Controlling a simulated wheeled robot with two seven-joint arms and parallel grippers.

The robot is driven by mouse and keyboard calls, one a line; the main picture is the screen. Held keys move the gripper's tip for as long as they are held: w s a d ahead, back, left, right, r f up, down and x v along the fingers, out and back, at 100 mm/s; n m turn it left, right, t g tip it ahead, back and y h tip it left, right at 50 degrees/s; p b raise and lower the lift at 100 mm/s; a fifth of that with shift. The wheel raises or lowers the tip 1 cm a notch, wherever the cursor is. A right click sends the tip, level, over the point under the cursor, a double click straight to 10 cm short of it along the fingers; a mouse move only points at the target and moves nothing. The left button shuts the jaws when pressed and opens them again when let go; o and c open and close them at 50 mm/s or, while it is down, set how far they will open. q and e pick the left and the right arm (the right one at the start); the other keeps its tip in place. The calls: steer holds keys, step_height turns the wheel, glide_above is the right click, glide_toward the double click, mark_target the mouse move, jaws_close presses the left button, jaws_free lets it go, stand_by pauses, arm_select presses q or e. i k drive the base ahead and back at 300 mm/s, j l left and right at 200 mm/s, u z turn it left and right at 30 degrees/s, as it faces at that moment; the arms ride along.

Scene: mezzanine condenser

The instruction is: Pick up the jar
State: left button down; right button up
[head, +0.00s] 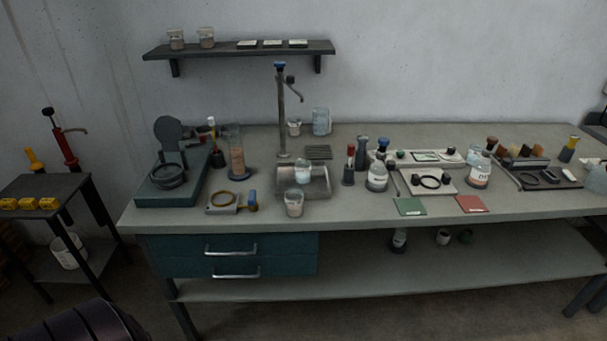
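Several jar-like containers are in view, and I cannot tell which one is the jar of the task. A clear jar (321,121) stands at the back of the bench, right of the tall tap. A small jar (303,172) is at the metal sink (317,184), and another (294,204) stands in front of it. Two labelled jars, one left (376,178) and one right (478,171), stand upright among the bench items. Neither of my grippers is in view.
The bench (350,217) is crowded along its middle, with bare strips at the front edge and back right. The tap (281,110) rises above the sink. A dark side table (62,190) stands left. A green card (410,206) and a red card (471,204) lie in front.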

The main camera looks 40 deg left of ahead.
mark_target(303, 172)
steer(key=i+l+u, duration=0.1)
steer(key=u, duration=0.3)
steer(key=i+l+u, duration=0.15)
steer(key=u, duration=0.25)
steer(key=i+l+u, duration=0.15)
steer(key=u, duration=0.25)
steer(key=i+l+u, duration=0.1)
steer(key=l+u, duration=0.3)
steer(key=j, duration=0.1)
